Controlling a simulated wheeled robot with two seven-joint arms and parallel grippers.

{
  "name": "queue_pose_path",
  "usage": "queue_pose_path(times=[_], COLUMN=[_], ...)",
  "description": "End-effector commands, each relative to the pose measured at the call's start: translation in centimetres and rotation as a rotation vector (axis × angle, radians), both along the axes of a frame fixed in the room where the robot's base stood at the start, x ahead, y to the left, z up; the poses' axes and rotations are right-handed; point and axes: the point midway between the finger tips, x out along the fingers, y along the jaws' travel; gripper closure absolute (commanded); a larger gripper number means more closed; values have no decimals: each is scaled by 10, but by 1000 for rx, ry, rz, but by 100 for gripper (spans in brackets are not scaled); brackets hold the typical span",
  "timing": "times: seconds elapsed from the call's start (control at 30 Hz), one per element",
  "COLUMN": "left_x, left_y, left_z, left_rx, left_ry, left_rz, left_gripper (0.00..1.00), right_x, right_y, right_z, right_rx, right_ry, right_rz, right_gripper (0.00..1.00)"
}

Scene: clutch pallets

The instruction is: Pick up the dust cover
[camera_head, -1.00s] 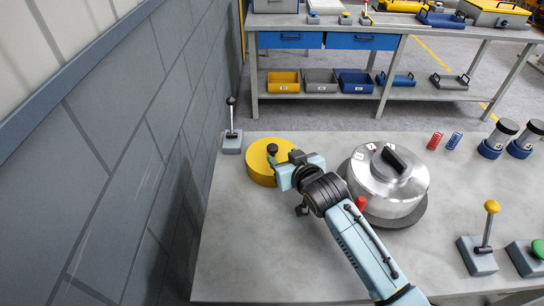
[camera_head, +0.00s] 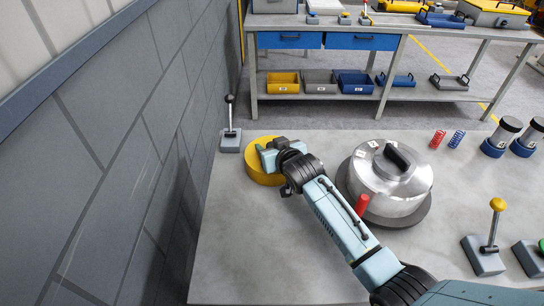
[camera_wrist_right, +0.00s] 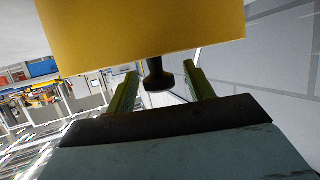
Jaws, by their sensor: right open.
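The dust cover appears to be the round yellow disc (camera_head: 262,177) lying on the grey table near the wall. It fills the top of the right wrist view (camera_wrist_right: 140,25). Its black knob (camera_wrist_right: 158,78) shows between the two fingers of my right gripper (camera_wrist_right: 161,88), which are open with gaps on both sides. In the head view my right gripper (camera_head: 268,155) is over the cover and hides the knob. My left gripper is not in view.
A silver domed housing (camera_head: 390,185) with a black handle stands right of my right arm, with a red peg (camera_head: 361,204) close to the arm. A lever switch (camera_head: 230,135) stands left of the cover by the grey wall (camera_head: 110,170). The front-left table (camera_head: 260,250) is clear.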

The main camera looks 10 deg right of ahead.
Motion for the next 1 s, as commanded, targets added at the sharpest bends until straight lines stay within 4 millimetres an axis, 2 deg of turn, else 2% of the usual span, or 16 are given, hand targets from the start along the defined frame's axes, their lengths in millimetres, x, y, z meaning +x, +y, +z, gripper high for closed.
queue_pose_path(times=[0.07, 0.4, 0.5, 0.67, 0.77, 1.0], left_x=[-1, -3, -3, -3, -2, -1], left_y=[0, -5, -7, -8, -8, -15], left_z=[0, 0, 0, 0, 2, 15], left_rx=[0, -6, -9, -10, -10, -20], left_ry=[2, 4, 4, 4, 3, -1], left_rz=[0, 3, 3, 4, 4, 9], left_gripper=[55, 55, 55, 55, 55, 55], right_x=[0, 0, 0, 0, 0, 1], right_y=[0, 0, 0, 0, 0, 0], right_z=[0, 0, 1, 2, 10, 57], right_rx=[0, 0, 0, 0, 1, 2], right_ry=[0, 0, -2, -2, -4, -7], right_rz=[0, 0, 0, 0, 0, 0], right_gripper=[47, 90, 100, 100, 100, 100])
